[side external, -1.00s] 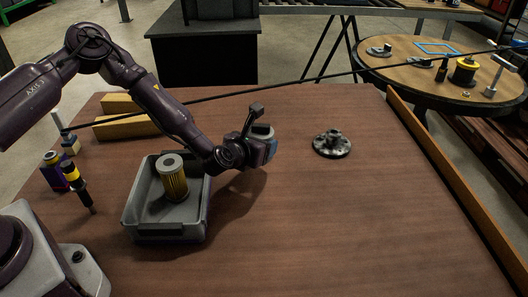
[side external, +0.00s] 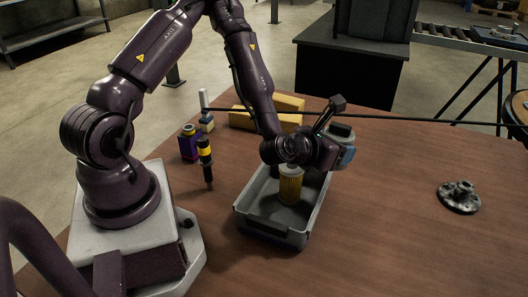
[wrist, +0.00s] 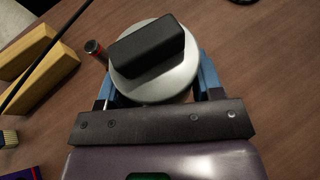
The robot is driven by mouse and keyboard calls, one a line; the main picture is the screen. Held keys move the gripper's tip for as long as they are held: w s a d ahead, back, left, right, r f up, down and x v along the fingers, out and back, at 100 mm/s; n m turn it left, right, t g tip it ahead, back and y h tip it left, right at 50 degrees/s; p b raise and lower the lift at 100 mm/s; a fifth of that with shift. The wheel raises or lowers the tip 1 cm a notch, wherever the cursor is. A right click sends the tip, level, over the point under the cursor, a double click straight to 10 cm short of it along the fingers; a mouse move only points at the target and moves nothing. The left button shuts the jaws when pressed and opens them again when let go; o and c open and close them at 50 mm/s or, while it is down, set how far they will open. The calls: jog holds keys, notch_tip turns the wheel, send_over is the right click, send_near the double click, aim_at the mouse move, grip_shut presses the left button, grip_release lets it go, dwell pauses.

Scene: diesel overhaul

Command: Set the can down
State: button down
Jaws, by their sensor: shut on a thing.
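My gripper (wrist: 155,95) is shut on the can (wrist: 181,79). In the wrist view the can shows a round, pale grey top with a black block-like part on it, and the blue fingers are on either side of it. In the side view my gripper (side external: 343,152) sticks out to the right, beside the back right of the grey tray. Only a small grey part of the can (side external: 340,131) shows there, as the fingers and wrist hide most of it. I cannot tell whether its base touches the table.
The grey tray (side external: 271,236) holds a yellow filter (side external: 291,190). Yellow wooden blocks (side external: 288,103) lie behind. A dark flanged part (side external: 458,197) lies at right. The wooden tabletop between is clear.

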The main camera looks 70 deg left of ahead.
jog(key=s+a+f+n+y, duration=0.1)
jog(key=s+a, duration=0.3)
jog(key=a, duration=0.5)
jog(key=s+a+f, duration=0.1)
jog(key=s+a, duration=0.3)
jog(key=a, duration=0.5)
jog(key=s+a+n+y, duration=0.1)
jog(key=s+a, duration=0.3)
jog(key=a, duration=0.5)
jog(key=shift+m, duration=0.4)
jog(key=shift+w+d+f, duration=0.15)
jog(key=shift+f, duration=2.5)
jog(key=shift+w+d+f, duration=0.1)
jog(key=shift+d+f, duration=0.05)
jog(key=shift+f, duration=2.5)
jog(key=shift+f, duration=0.1)
jog(key=shift+c, duration=1.3)
grip_release()
jog(key=shift+f, duration=0.1)
jog(key=shift+h, duration=0.4)
